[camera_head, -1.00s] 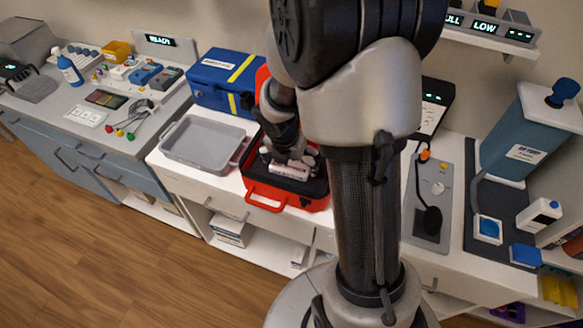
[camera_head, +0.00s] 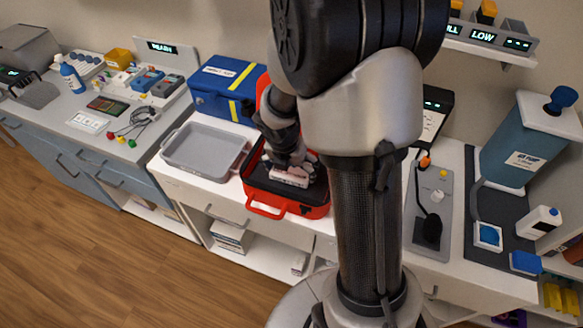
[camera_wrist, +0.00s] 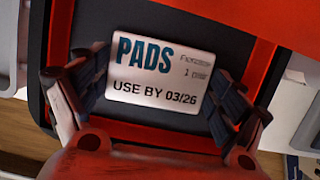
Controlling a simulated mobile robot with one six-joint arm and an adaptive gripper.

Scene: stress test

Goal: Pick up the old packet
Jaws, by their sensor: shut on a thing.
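The old packet is a whitish packet (camera_wrist: 157,75) printed "PADS", "1 pair" and "USE BY 03/26". In the wrist view it lies between the fingers of my gripper (camera_wrist: 155,105), one finger at each side. In the head view my gripper (camera_head: 289,163) points down over the open red case (camera_head: 265,198), shut on the packet (camera_head: 290,177). The packet is over the dark inside of the case; I cannot tell whether it still touches the bottom. The gripper and arm hide part of the packet and case.
An empty grey tray (camera_head: 203,150) stands left of the red case. A blue case (camera_head: 222,85) with a yellow stripe is behind the tray. A grey panel with a black microphone-like part (camera_head: 431,228) is to the right. White boxes (camera_head: 233,236) sit on the shelf below.

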